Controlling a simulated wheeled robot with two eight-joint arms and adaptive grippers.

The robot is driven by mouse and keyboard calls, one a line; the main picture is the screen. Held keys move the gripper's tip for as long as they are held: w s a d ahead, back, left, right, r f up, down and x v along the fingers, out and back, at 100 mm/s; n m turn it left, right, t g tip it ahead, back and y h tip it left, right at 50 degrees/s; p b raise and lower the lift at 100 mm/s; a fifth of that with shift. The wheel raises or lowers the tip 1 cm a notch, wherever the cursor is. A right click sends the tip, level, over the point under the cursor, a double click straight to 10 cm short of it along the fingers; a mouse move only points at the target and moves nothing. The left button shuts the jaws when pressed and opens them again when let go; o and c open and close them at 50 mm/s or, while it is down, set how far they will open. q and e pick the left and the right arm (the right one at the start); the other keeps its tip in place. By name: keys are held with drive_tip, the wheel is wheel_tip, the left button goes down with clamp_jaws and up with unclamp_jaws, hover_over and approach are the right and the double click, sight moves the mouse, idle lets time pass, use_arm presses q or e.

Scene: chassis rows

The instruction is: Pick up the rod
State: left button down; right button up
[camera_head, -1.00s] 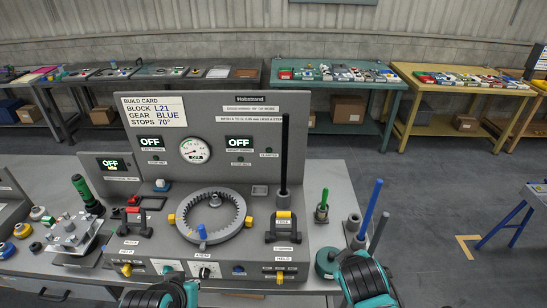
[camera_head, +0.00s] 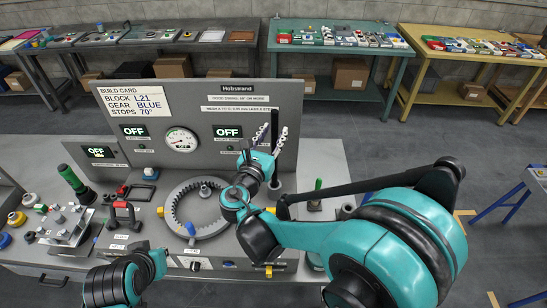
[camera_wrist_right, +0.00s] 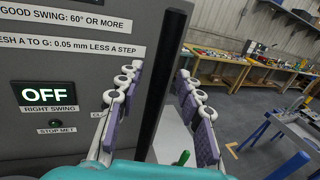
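A tall black rod (camera_head: 274,120) stands upright on the grey panel in front of the upright board. It also shows close up in the right wrist view (camera_wrist_right: 163,85). My right gripper (camera_head: 273,134) is open at the rod's upper part. In the right wrist view its two padded fingers (camera_wrist_right: 160,72) stand on either side of the rod, with gaps visible.
A ring gear (camera_head: 178,216) lies left of my right arm. The board (camera_head: 130,135) with gauge and OFF displays stands close behind the rod. A short green rod (camera_head: 318,184) stands to the right. Several small parts lie at left.

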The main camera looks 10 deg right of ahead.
drive_tip(key=x, duration=0.5)
drive_tip(key=shift+f+b, duration=0.25)
drive_tip(key=shift+b, duration=0.05)
drive_tip(key=shift+w, duration=0.1)
clamp_jaws()
